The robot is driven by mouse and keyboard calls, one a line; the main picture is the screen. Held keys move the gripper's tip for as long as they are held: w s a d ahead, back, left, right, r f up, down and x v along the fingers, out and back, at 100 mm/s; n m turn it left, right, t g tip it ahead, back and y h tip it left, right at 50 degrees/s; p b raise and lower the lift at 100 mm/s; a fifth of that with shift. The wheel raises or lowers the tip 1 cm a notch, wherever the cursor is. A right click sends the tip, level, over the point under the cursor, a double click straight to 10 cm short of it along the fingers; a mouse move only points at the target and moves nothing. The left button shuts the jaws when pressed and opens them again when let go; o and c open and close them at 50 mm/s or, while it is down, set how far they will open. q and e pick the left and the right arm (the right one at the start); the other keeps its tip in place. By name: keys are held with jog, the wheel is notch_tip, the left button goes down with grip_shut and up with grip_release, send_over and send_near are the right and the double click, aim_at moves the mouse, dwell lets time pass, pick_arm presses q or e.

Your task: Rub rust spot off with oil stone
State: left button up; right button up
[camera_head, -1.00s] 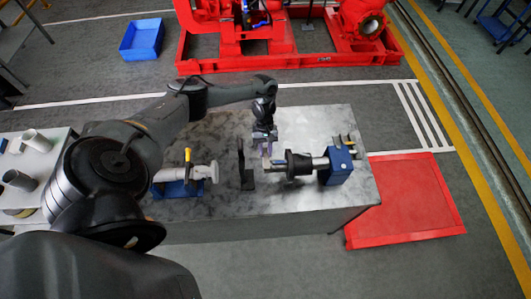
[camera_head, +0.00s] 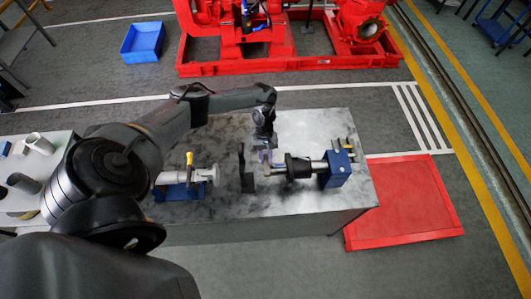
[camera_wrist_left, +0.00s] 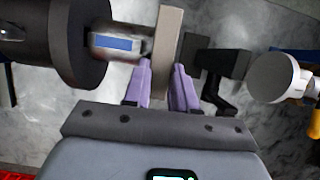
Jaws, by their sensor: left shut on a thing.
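My left gripper (camera_head: 266,156) comes down over the bench at the left end of a shaft. In the left wrist view its two purple fingers (camera_wrist_left: 161,92) are shut on a flat grey-beige block, the oil stone (camera_wrist_left: 168,42). The stone stands on edge beside the end of the metal shaft (camera_wrist_left: 128,40); I cannot tell whether they touch. The shaft shows a blue rectangle and brownish staining near its end, perhaps the rust spot (camera_wrist_left: 132,60). In the head view the shaft runs through a black hub (camera_head: 298,167) to a blue block (camera_head: 337,170). My right gripper is out of view.
A black upright bracket (camera_head: 246,168) stands just left of the gripper. A pale fitting with a yellow handle on a blue base (camera_head: 180,190) is further left. The grey bench top (camera_head: 310,125) is clear behind the shaft. A red mat (camera_head: 405,200) lies right of the bench.

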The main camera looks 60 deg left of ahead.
pick_arm(q)
jog(key=shift+w+a+f+b, duration=0.2)
jog(key=shift+a+b, duration=0.2)
jog(key=shift+b, duration=0.2)
jog(key=shift+w+a+b, duration=0.25)
jog(key=shift+a+b, duration=0.45)
jog(key=shift+b, duration=0.05)
jog(key=shift+s+d+r+p, duration=0.15)
jog(key=shift+d+r+p, duration=0.15)
jog(key=shift+p, duration=0.45)
jog(key=shift+s+d+f+p, duration=0.1)
jog(key=shift+s+d+p, duration=0.2)
jog(key=shift+d+p, duration=0.6)
jog(key=shift+w+a+f+b, duration=0.2)
jog(key=shift+a+f+b, duration=0.05)
jog(key=shift+a+b, duration=0.4)
jog(key=shift+w+a+b, duration=0.25)
jog(key=shift+a+b, duration=0.25)
jog(key=shift+b, duration=0.15)
jog(key=shift+s+d+r+p, duration=0.15)
jog(key=shift+d+r+p, duration=0.1)
jog(key=shift+p, duration=0.35)
jog(key=shift+s+d+r+p, duration=0.1)
jog(key=shift+s+d+p, duration=0.15)
jog(key=shift+d+p, duration=0.6)
jog(key=shift+p, duration=0.3)
